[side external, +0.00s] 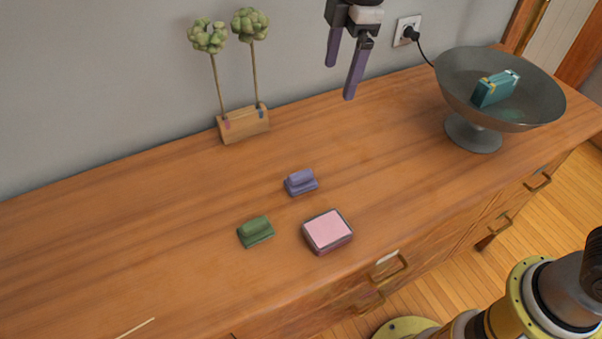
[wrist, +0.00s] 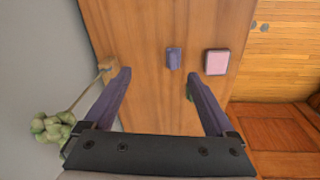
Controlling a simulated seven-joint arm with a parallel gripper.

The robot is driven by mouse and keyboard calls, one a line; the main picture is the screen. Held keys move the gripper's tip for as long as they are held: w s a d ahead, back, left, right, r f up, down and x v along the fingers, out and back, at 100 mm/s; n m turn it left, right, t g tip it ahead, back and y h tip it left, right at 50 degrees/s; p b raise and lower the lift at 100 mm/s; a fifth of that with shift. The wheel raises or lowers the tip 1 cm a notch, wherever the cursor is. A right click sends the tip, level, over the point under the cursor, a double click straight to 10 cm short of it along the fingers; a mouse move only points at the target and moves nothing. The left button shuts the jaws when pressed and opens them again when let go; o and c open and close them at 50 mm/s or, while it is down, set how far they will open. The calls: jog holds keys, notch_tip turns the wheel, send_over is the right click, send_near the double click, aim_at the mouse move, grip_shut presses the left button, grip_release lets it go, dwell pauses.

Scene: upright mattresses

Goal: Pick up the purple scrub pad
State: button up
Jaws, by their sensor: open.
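The purple scrub pad (side external: 301,181) lies on the wooden cabinet top, near its middle, with a raised grip on its upper side. It also shows in the wrist view (wrist: 173,58), ahead of my fingers and between their lines. My gripper (side external: 348,82) is open and empty, high above the back of the cabinet top, up and to the right of the purple pad in the side view. In the wrist view its two purple fingers (wrist: 164,72) are spread wide apart. Nothing touches the purple pad.
A green scrub pad (side external: 256,231) and a pink-topped block (side external: 328,231) lie nearer the front edge. A wooden stand with two green flower heads (side external: 244,124) is by the wall. A grey bowl (side external: 474,121) at right holds a teal box (side external: 495,89). The left cabinet top is mostly clear.

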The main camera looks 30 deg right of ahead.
jog(key=n, duration=0.1)
send_over(301, 173)
jog(key=w+d, duration=0.1)
jog(key=d, duration=0.1)
notch_tip(301, 173, down, 6)
notch_tip(301, 173, down, 4)
jog(key=a+g, duration=0.1)
jog(key=a, duration=0.1)
jog(key=shift+h, duration=0.3)
jog(key=f, duration=0.8)
jog(key=s+f, duration=0.1)
jog(key=f, duration=0.4)
grip_shut()
jog(key=shift+r, duration=0.15)
